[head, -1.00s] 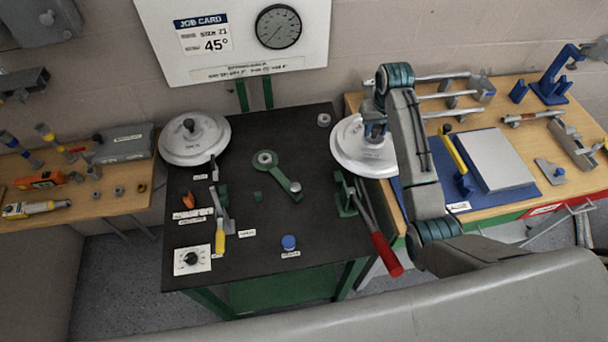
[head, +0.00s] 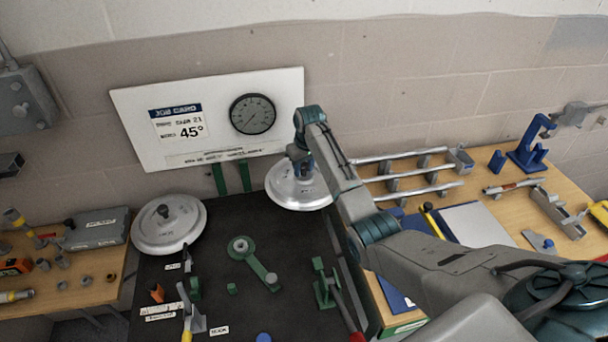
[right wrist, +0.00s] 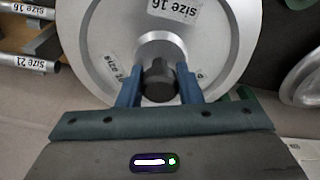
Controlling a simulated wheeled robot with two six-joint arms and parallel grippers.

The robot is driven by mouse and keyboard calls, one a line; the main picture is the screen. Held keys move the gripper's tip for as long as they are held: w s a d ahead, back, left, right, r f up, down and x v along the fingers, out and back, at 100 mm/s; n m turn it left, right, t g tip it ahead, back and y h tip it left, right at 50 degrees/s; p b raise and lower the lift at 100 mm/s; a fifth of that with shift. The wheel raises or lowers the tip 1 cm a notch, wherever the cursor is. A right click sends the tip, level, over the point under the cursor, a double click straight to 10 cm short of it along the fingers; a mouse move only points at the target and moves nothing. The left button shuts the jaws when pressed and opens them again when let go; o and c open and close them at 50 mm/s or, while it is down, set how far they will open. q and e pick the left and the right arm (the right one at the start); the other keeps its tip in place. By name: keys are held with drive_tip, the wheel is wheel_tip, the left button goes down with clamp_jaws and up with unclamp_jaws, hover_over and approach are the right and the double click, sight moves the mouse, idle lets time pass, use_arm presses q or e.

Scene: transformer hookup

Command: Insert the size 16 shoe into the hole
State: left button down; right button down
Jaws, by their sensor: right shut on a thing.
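My right gripper (head: 301,168) is shut on the dark knob (right wrist: 159,80) of a silver round shoe (head: 300,192). The shoe also shows in the right wrist view (right wrist: 200,40), where its label reads "size 16" upside down. The blue fingers stand on both sides of the knob. The shoe is at the back right corner of the black bench (head: 215,270); I cannot tell its height above the top. It hides that corner, and no open hole shows clearly. A second silver round shoe (head: 168,225) is at the bench's back left. My left gripper is not in view.
A green lever arm (head: 252,262) and a green clamp (head: 325,285) stand on the bench. The job card board (head: 210,118) is behind, reading size 21 and 45°. Tubes (head: 405,172) lie in a rack on the right wooden table (head: 480,225).

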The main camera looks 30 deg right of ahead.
sight(303, 175)
drive_tip(key=shift+w+a+r, duration=0.1)
drive_tip(key=shift+w, duration=0.1)
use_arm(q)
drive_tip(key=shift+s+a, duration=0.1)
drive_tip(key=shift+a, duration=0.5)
use_arm(e)
drive_tip(key=shift+a, duration=0.1)
